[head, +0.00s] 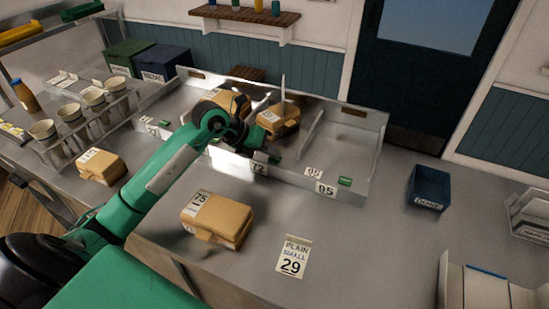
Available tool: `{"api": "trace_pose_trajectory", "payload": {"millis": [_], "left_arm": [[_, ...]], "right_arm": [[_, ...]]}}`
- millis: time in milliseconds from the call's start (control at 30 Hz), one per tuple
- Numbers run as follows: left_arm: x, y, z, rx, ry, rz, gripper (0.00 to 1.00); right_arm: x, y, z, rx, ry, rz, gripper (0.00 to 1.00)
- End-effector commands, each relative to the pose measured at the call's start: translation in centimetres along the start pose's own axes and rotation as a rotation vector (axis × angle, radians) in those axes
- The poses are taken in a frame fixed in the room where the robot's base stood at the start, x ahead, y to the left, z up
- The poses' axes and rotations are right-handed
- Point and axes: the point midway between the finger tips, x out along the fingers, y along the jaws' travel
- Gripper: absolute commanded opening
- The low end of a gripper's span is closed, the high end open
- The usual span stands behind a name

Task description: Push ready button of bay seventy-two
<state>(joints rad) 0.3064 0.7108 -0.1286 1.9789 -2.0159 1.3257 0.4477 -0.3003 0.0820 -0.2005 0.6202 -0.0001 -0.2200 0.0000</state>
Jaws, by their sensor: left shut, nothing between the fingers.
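A plate that seems to read 72 (259,168) is on the front edge of the grey bay rack (370,160). A small green button (275,159) shows beside this plate, partly hard to make out. My left arm reaches in from the lower left, and its dark wrist hangs over the rack front. My left gripper (257,138) is shut and empty, close above and behind the plate; whether it touches the button I cannot tell. A tan box (281,115) sits in the rack behind the gripper. My right gripper is not in view.
Another green button (345,181) is near the 05 plate (326,189). A tan box marked 75 (217,218) and a PLAIN SMALL 29 card (293,257) lie on the counter in front. A dark blue bin (429,187) stands right; the counter between is clear.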

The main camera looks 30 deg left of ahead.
Motion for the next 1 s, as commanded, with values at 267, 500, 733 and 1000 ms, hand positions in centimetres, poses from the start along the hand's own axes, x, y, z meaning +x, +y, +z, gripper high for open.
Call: {"api": "trace_pose_trajectory", "payload": {"millis": [267, 500, 733, 1000], "left_arm": [[-0.3, -0.2, 0.2, 0.000, 0.000, 0.001, 0.00], [-1.2, -0.8, 0.8, 0.001, 0.000, 0.001, 0.00], [-1.1, -0.8, 0.8, 0.000, 0.001, 0.000, 0.00], [-2.0, -1.4, 1.4, 0.001, 0.000, 0.000, 0.00]], "right_arm": [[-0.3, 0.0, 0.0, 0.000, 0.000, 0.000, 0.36], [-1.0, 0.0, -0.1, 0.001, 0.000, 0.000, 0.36], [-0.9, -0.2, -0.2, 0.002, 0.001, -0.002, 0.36], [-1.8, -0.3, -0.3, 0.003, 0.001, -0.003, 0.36]]}}
